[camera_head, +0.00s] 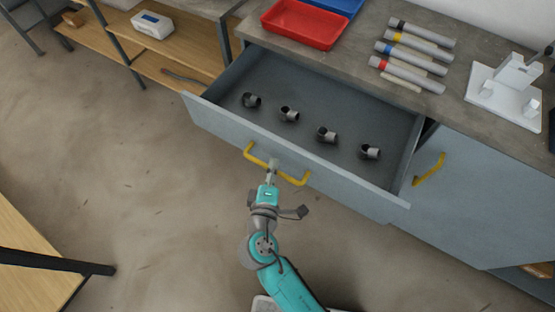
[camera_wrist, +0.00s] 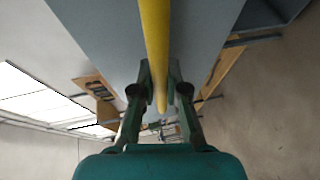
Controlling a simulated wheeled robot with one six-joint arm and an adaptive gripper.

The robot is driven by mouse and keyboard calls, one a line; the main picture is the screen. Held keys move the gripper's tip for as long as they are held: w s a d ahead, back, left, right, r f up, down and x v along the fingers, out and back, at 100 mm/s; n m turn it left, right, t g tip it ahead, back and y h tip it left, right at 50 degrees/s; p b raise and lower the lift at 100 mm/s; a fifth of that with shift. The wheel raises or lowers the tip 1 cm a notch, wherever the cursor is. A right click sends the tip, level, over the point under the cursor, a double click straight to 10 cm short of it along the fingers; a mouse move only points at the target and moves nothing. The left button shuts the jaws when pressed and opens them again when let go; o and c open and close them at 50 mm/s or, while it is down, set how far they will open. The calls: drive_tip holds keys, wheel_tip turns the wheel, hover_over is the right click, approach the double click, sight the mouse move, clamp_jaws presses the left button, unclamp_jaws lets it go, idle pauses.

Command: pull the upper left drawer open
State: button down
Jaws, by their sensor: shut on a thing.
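The upper left drawer (camera_head: 290,152) is grey-blue and stands pulled out from the cabinet, its inside open to view. It has a long yellow handle (camera_head: 290,178) across its front. Several small dark and grey pipe fittings (camera_head: 289,114) lie in a row inside it. My gripper (camera_head: 271,168) is at the middle of the handle. In the wrist view the yellow handle (camera_wrist: 154,45) runs between the two fingers of my gripper (camera_wrist: 160,84), and they are closed on it. The exact finger contact is small in the head view.
The worktop (camera_head: 365,40) above carries a red tray (camera_head: 305,24), several capped tubes (camera_head: 407,74) and a white fixture (camera_head: 503,92). A second yellow handle (camera_head: 429,169) is on the right cabinet front. A wooden shelf (camera_head: 180,45) stands at the left. Floor (camera_head: 130,165) left of the drawer is clear.

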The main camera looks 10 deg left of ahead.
drive_tip(key=shift+s+a, duration=0.1)
drive_tip(key=shift+s, duration=0.2)
drive_tip(key=c, duration=1.2)
unclamp_jaws()
drive_tip(key=shift+s+d+r, duration=0.1)
drive_tip(key=shift+s+r, duration=0.1)
drive_tip(key=shift+s, duration=1)
drive_tip(key=shift+s+d+r, duration=0.1)
drive_tip(key=shift+s+r, duration=0.15)
drive_tip(key=shift+s, duration=1)
drive_tip(key=shift+s+r, duration=0.2)
drive_tip(key=shift+s, duration=1)
